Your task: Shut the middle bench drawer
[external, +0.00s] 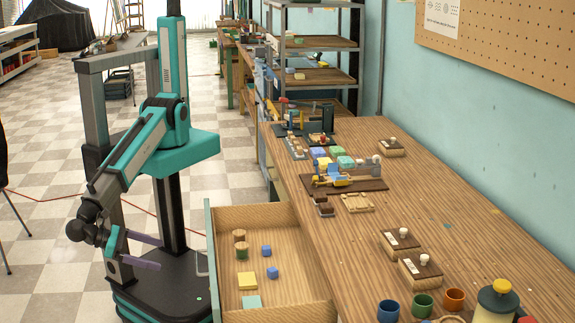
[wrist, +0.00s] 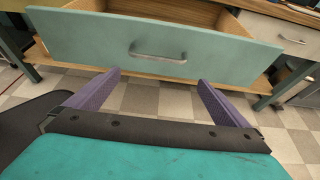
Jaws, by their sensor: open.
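The bench drawer (external: 285,216) is pulled out from the wooden bench (external: 420,200), with its inside showing. It holds round wooden pieces, small blue cubes, a yellow block and a pale green block. Its green front (wrist: 150,45) with a metal handle (wrist: 158,52) faces me in the wrist view; the handle also shows edge-on in the external view (external: 202,263). My gripper (external: 155,252) is open and empty, its two purple fingers spread. In the wrist view my gripper (wrist: 155,85) is just short of the drawer front, below the handle and apart from it.
Several soap blocks, trays and a small wooden rig (external: 345,178) stand on the bench top. Cups (external: 423,305) and a jar (external: 496,300) are at its near end. Another drawer front (wrist: 275,35) shows at right. Checkered floor lies clear left of my base.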

